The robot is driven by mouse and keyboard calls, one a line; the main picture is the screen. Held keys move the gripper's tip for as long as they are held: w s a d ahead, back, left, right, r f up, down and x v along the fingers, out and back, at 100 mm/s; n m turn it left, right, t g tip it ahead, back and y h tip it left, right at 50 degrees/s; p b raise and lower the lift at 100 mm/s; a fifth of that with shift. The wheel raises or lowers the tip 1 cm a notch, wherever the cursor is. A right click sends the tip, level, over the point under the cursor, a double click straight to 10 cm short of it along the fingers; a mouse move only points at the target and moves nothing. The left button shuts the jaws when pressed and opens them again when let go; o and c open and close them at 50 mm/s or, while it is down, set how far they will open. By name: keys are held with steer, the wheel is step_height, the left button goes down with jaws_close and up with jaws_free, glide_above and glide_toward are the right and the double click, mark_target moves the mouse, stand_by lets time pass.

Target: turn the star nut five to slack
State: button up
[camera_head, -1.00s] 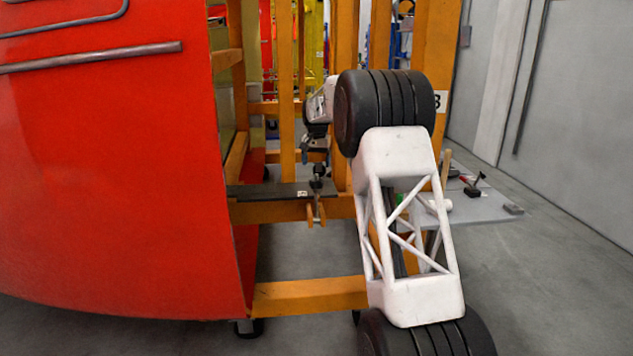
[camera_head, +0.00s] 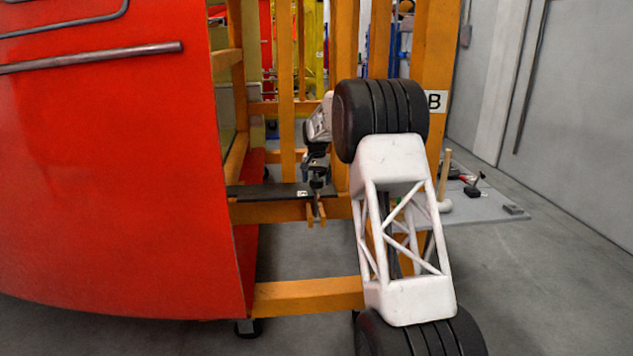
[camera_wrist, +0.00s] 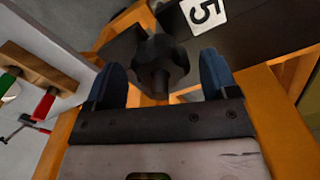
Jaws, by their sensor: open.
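The star nut five (camera_wrist: 160,65) is a dark lobed knob in the upper middle of the wrist view, beside a dark plate with a white label reading 5 (camera_wrist: 204,12). My gripper (camera_wrist: 160,88) is open, with one blue finger on each side of the nut. I cannot tell whether either finger touches it. In the head view my gripper (camera_head: 318,178) is small, at the dark plate (camera_head: 262,191) on the orange frame. The nut itself is hard to make out there.
A large red nosecone panel (camera_head: 110,180) fills the left. A grey table (camera_head: 485,207) holds a mallet and clamps at the right. The floor in front is clear.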

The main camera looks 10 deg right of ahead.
steer(key=shift+f, duration=0.35)
steer(key=c, duration=0.9)
steer(key=shift+c, duration=0.2)
